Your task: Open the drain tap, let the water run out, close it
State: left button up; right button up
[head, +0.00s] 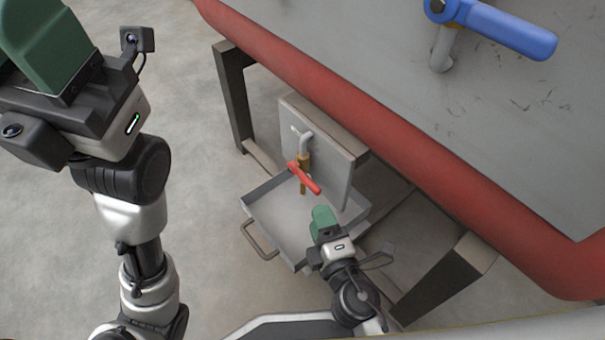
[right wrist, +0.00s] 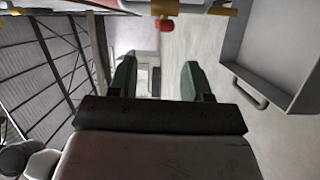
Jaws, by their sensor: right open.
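The drain tap has a red lever (head: 306,179) on a brass body (head: 303,161), fed by a grey pipe from a plate under the table. The lever lies crosswise to the downward brass spout, and I see no water running. My right gripper (head: 322,217) is open and empty, just short of the lever and apart from it. In the right wrist view the red lever end (right wrist: 166,25) shows beyond the open fingers (right wrist: 158,78). My left gripper (head: 45,40) is raised at the top left, its fingertips cut off by the frame edge.
A grey metal tray (head: 262,212) with a front handle (head: 260,240) sits below the tap and looks empty. A blue-handled valve (head: 505,28) stands on the table top. The table's red padded edge (head: 400,140) and dark legs (head: 235,95) surround the tap. The floor at left is clear.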

aim_at(313, 192)
jog(key=shift+h, duration=0.3)
jog(key=x, duration=0.6)
jog(key=d+x, duration=0.1)
jog(key=x, duration=0.3)
jog(key=shift+w+a+f+p, duration=0.1)
jog(key=shift+w+f+p, duration=0.05)
jog(key=shift+f+p, duration=0.15)
grip_shut()
